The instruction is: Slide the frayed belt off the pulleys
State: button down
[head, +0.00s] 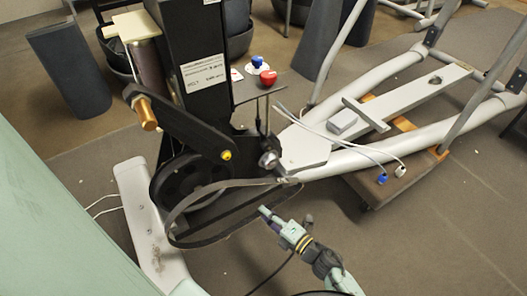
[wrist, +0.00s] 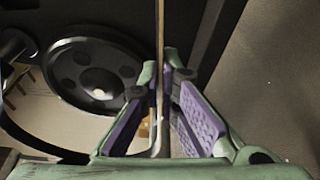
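The belt (head: 228,227) is a thin dark loop. It runs around the large black pulley (head: 178,180) and reaches right to the small metal pulley (head: 268,160), with its lower run hanging in a slack curve. I cannot tell whether it sits in the small pulley's groove. My gripper (head: 268,216) is at the right end of that lower run. In the wrist view the belt (wrist: 159,75) stands edge-on between the two purple-padded fingers of my gripper (wrist: 160,78). The fingers look apart, with gaps beside the belt. The black pulley (wrist: 95,78) is to the left.
The black upright (head: 190,60) stands above the pulley. A crank arm (head: 178,125) crosses in front of it. A white frame foot (head: 145,215) lies to the left. A shelf holds red (head: 267,78) and blue (head: 257,61) knobs. The floor right of my gripper is clear.

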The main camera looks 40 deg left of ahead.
jog(key=shift+s+d, duration=0.35)
jog(key=shift+d, duration=0.55)
jog(key=shift+s+d, duration=0.35)
jog(key=shift+d, duration=0.5)
